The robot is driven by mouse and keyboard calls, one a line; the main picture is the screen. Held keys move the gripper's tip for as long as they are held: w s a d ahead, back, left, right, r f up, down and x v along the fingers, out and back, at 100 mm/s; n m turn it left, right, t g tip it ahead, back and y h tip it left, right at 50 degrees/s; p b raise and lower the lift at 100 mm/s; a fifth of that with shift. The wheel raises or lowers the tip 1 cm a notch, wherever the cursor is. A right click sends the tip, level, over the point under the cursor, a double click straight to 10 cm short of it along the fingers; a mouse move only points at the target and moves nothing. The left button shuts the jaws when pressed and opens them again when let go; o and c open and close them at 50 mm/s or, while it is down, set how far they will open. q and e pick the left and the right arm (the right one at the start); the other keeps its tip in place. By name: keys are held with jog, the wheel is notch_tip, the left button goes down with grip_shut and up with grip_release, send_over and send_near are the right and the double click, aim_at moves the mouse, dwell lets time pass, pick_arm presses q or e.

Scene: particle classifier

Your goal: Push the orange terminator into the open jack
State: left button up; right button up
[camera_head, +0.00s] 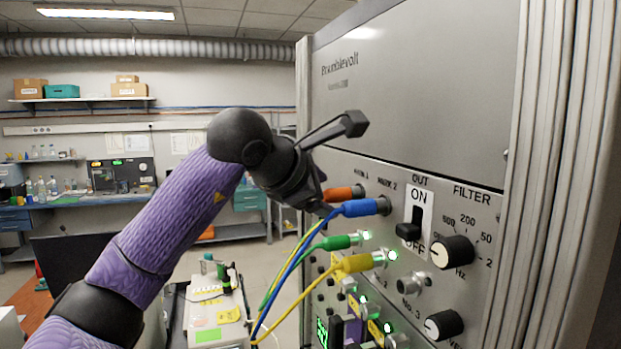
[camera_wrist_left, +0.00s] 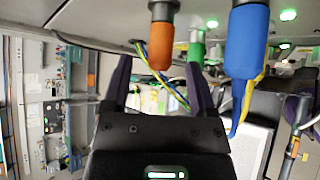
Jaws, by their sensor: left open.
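The orange terminator (camera_head: 338,194) is a short cylinder on the upper left of the grey panel, at a metal collar under the AUX labels. In the left wrist view the terminator (camera_wrist_left: 160,46) points out from its collar; how deep it sits I cannot tell. My left gripper (camera_head: 319,204) is close to its free end. In the left wrist view the gripper (camera_wrist_left: 157,66) is open, its dark fingers either side of the terminator's end, with visible gaps. A bare metal jack (camera_head: 413,284) shows lower on the panel. My right gripper is not seen.
A blue plug (camera_head: 362,208) sits right beside the terminator; green (camera_head: 338,242) and yellow (camera_head: 358,263) plugs sit below. Their cables hang left, under my gripper. A black switch (camera_head: 409,231) and filter knob (camera_head: 452,252) stick out to the right.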

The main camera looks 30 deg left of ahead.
pick_arm(q)
grip_shut()
dwell(0.5)
jog(key=shift+a, duration=0.1)
jog(key=s+a+b, duration=0.3)
jog(key=s+a, duration=0.2)
jog(key=shift+s, duration=0.35)
dwell(0.9)
dwell(0.4)
